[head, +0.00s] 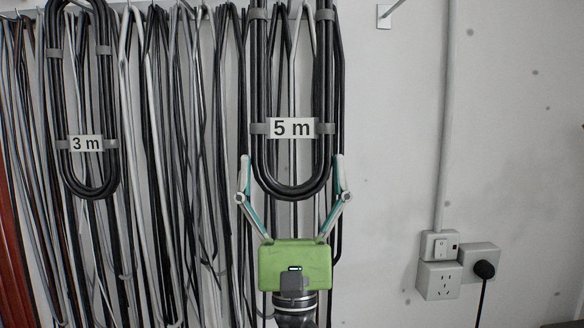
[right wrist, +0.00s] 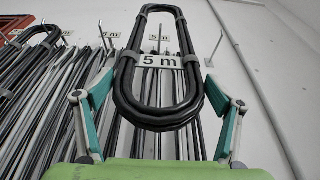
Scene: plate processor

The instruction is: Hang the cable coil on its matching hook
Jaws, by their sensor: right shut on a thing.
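A long black cable coil with a white "5 m" tag (head: 291,128) hangs upright in the middle of the head view. The same coil (right wrist: 126,88) fills the middle of the right wrist view, with its top loop visible. My green right gripper (head: 294,163) comes from below, its two spread fingers against the outer sides of the coil's lower part. It is shut on the coil. In the right wrist view a wall label reading "5 m" (right wrist: 164,38) shows through the coil, with metal hooks (right wrist: 216,46) nearby. My left gripper is not in view.
A shorter coil tagged "3 m" (head: 85,144) hangs at the left. Many loose black, white and grey cables (head: 185,150) hang behind. A bare hook bracket (head: 385,15) sits at the top right. Sockets with a black plug (head: 484,269) are on the otherwise clear right wall.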

